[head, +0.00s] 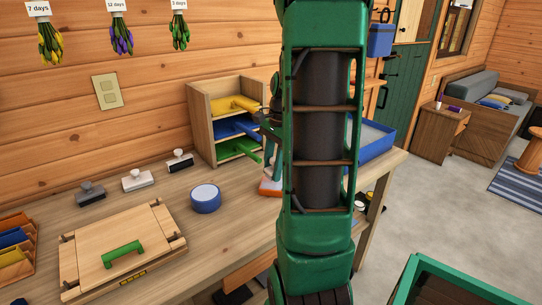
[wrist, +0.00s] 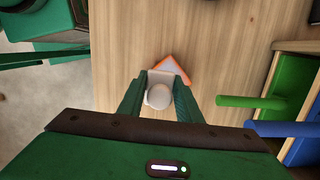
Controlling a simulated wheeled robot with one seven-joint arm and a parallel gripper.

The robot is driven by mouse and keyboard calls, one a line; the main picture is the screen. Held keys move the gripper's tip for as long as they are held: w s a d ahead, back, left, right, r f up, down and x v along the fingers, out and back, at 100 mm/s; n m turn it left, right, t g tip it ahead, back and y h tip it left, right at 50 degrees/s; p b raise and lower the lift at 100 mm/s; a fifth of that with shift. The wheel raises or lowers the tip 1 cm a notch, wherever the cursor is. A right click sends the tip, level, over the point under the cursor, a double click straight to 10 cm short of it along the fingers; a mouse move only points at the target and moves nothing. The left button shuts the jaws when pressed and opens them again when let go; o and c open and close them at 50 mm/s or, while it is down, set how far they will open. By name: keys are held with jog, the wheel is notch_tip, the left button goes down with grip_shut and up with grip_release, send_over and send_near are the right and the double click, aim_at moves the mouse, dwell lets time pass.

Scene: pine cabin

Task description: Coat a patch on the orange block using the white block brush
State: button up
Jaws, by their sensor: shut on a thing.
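My gripper (wrist: 158,88) is shut on the white block brush (wrist: 159,95), a pale block with a round knob between the two green fingers in the wrist view. The orange block (wrist: 184,75) lies flat on the wooden table just beyond the brush, turned at an angle, with a pale top face inside an orange edge. The brush overlaps its near part; I cannot tell whether they touch. In the head view the orange block (head: 268,188) shows only partly, the rest hidden behind my arm, and the held brush is hidden there.
A wooden rack (head: 203,118) with yellow, blue and green handled trays stands behind; its green handle (wrist: 250,102) is right of my gripper. A blue round tub (head: 205,199) and blue tray (head: 372,140) are nearby.

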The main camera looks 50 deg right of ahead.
aim_at(273, 159)
jog(key=shift+r, duration=2.05)
